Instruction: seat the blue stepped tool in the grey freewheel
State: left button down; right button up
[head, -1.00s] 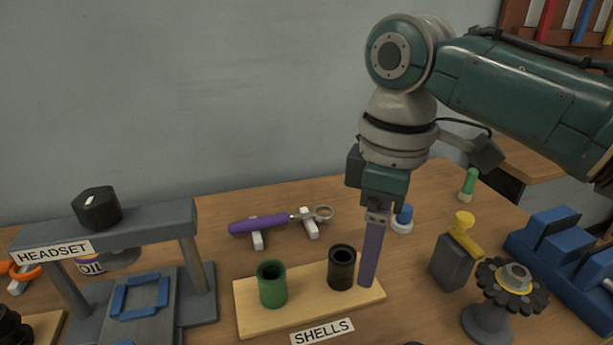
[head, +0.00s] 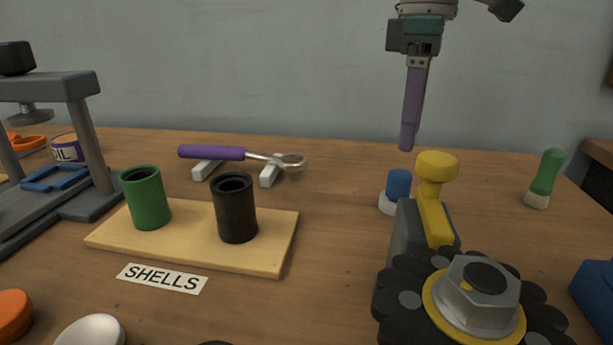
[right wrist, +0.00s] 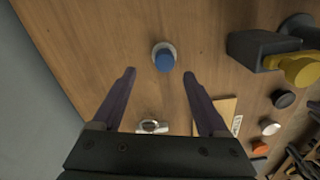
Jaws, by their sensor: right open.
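The blue stepped tool (head: 399,184) stands upright on a pale round foot on the table, behind the yellow-topped block. In the right wrist view the tool (right wrist: 164,60) is just beyond and between the fingertips. What looks like the grey freewheel (head: 472,300) is at the lower right: a grey hexagonal body with a dark centre, inside a yellow ring and black lobed disc. My right gripper (head: 407,148) points down, above the blue tool in the head view. Its two purple fingers are apart and empty in the right wrist view (right wrist: 159,74). My left gripper is not in view.
The grey block with a yellow knob (head: 436,200) stands between the tool and the freewheel. A board (head: 270,255) with green and black shells is left of it. A purple-handled ring tool (head: 212,153) lies on rests. A green brush (head: 545,178) stands right.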

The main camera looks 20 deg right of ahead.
aim_at(403, 173)
jog(key=f, duration=0.5)
jog(key=f+b, duration=0.1)
jog(key=f, duration=0.1)
jog(key=shift+s+a+f, duration=0.3)
jog(key=shift+f, duration=0.1)
jog(key=shift+c, duration=0.4)
grip_shut()
